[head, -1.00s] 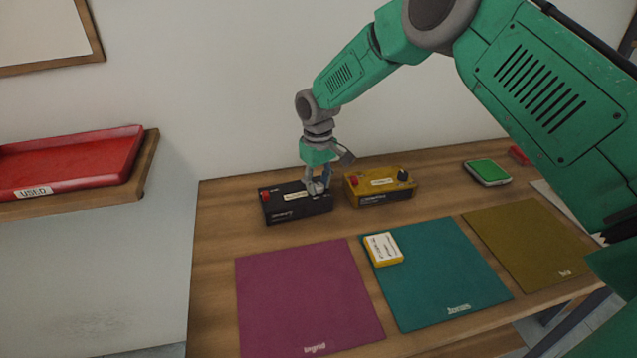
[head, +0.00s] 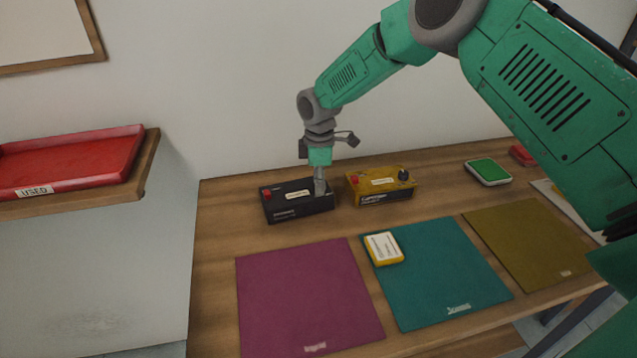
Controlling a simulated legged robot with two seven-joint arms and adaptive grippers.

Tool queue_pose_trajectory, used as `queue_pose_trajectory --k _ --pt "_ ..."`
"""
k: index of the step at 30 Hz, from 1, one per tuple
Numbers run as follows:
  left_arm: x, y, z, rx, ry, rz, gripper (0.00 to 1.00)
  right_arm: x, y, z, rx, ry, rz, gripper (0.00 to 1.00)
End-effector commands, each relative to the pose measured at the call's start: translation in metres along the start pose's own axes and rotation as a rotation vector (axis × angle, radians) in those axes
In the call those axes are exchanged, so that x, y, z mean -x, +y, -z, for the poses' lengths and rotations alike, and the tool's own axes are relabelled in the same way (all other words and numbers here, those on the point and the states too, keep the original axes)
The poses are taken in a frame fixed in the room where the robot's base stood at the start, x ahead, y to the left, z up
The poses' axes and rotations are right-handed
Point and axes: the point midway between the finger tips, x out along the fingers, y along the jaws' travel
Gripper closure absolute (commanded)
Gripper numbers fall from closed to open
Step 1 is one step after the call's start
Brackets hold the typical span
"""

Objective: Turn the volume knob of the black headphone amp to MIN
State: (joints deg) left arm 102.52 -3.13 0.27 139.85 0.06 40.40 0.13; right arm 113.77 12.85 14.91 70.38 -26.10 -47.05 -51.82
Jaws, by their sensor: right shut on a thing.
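The black headphone amp (head: 292,210) stands at the back left of the table, with a red button at its left and a pale label on top. My right gripper (head: 320,190) points straight down at the right end of the amp's top. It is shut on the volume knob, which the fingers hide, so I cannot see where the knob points. My left gripper is not in view.
A yellow amp (head: 380,188) with a black knob stands close to the right of the black one. Magenta (head: 308,300), teal (head: 450,280) and olive mats lie in front. A yellow-white box (head: 383,247) lies on the teal mat. A red tray (head: 75,160) sits on a shelf at left.

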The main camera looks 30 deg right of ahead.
Motion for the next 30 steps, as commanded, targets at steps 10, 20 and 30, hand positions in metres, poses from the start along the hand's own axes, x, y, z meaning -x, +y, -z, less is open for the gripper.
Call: queue_pose_trajectory --k 10,20,30 --pt "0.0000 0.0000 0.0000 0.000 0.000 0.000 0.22 0.0017 0.0009 0.0010 0.325 0.003 -0.004 1.00" --pt "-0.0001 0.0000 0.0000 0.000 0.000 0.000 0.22 0.0017 0.0009 0.0011 0.575 0.003 -0.004 1.00" --pt "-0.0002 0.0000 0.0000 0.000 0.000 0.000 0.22 0.0016 0.0006 0.0010 0.701 0.002 -0.004 1.00"
